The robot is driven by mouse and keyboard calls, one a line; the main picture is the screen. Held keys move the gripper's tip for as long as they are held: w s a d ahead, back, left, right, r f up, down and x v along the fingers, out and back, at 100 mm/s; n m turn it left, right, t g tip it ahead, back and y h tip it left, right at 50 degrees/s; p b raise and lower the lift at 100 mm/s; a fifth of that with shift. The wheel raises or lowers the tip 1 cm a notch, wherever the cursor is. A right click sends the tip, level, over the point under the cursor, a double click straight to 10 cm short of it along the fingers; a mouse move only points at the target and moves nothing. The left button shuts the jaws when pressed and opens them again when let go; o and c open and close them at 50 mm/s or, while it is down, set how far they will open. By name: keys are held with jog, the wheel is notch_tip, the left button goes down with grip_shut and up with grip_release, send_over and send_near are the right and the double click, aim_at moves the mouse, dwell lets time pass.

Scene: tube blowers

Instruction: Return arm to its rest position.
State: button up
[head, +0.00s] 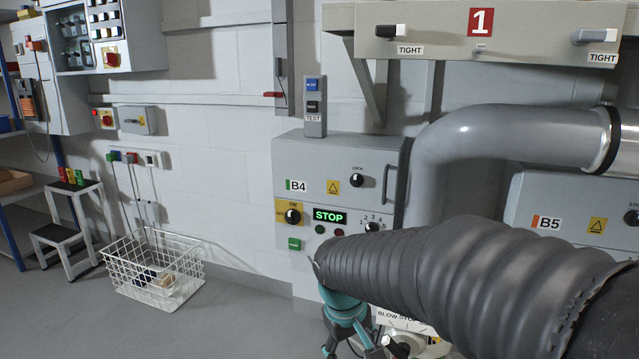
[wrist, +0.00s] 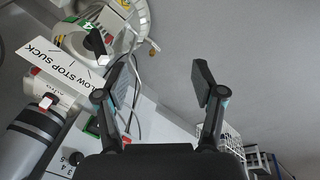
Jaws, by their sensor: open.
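My gripper (wrist: 162,82) is open in the wrist view, its two dark fingers spread wide with nothing between them. In the head view my gripper (head: 347,335) shows as teal and dark parts at the bottom centre, below the end of a ribbed dark hose and partly cut by the frame edge. A "BLOW STOP SUCK" label (wrist: 62,62) and a black selector handle (wrist: 97,43) lie to the left of the fingers in the wrist view, apart from them. The label (head: 400,318) also shows just right of my gripper in the head view.
The ribbed hose (head: 440,275) fills the lower right. Control box B4 (head: 325,160) with a lit STOP display (head: 329,216) is behind it; box B5 (head: 575,190) is at right. A wire basket (head: 150,265) and step stool (head: 65,230) stand left. Floor between is clear.

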jog(key=s+d+r+m+t, duration=0.1)
jog(key=s+d+r, duration=0.1)
jog(key=s, duration=0.3)
jog(key=s+d+r+m+t+y, duration=0.1)
jog(key=s+d+r+m, duration=0.1)
jog(key=s+d+r, duration=0.1)
jog(key=s+d+r+m+t+p, duration=0.1)
jog(key=s+d+r+m, duration=0.1)
jog(key=s+d, duration=0.3)
jog(key=s+r, duration=0.1)
jog(key=s, duration=0.2)
jog(key=shift+r+t+y, duration=0.15)
jog(key=shift+t+y, duration=0.15)
jog(key=shift+t, duration=0.1)
dwell(0.8)
